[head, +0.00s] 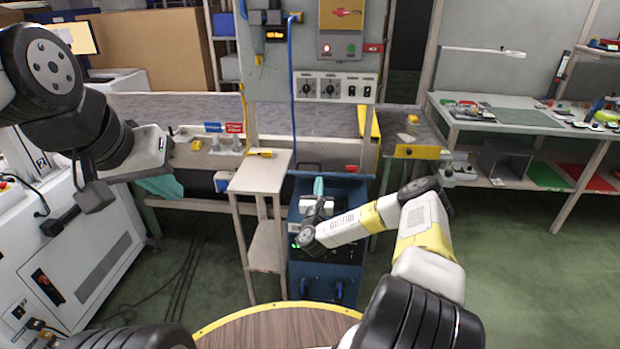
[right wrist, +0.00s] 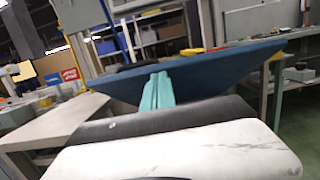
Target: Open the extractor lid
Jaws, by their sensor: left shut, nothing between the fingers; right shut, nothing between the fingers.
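The extractor is a blue cabinet (head: 345,272) standing on the floor in the middle of the head view. Its dark blue lid (head: 350,188) is at the top, partly hidden behind my right gripper and wrist. In the right wrist view the lid (right wrist: 215,68) spans the picture as a broad blue panel just ahead of the fingers. My right gripper (head: 319,186) has teal fingers, shut and empty, also seen in the right wrist view (right wrist: 158,88). Its fingertips overlap the lid; I cannot tell whether they touch. My left gripper (head: 160,187) is shut and empty, far left of the extractor.
A small beige stand (head: 262,180) is immediately left of the extractor. A grey control panel (head: 335,87) with knobs rises behind it. A conveyor (head: 180,107) runs behind, and a workbench (head: 500,120) is at right. A round wooden top (head: 275,330) is in front. Green floor is clear at right.

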